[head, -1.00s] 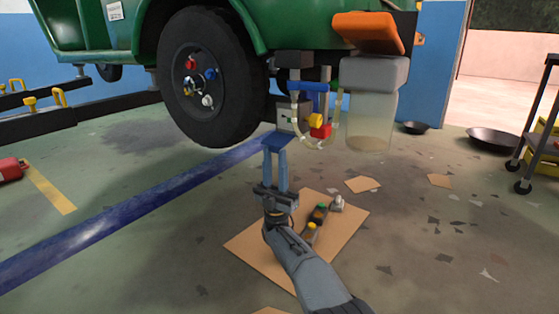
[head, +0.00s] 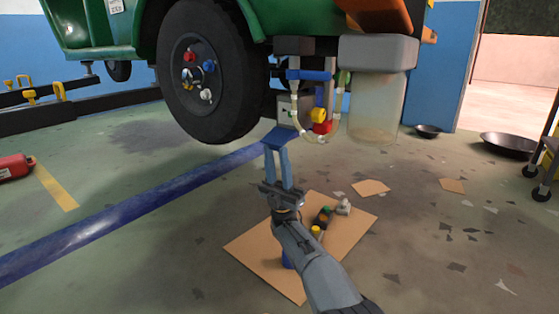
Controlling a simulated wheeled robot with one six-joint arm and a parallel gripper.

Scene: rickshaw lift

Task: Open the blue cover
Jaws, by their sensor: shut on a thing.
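The blue cover (head: 280,136) is a small flat plate at the lower front of a grey box (head: 287,108) under the green vehicle. It slants outward below the box front, whose pale face with a small mark shows above it. My gripper (head: 276,150) reaches up from below, its two blue-grey fingers upright, the tips at the cover's underside. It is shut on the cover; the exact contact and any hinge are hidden.
A yellow knob (head: 318,115), a red block (head: 322,128) and a looping clear hose (head: 337,126) are close right of the box. The wheel (head: 208,72) is close left. Tools lie on cardboard (head: 258,244) below. A translucent tank (head: 375,105) hangs at the right.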

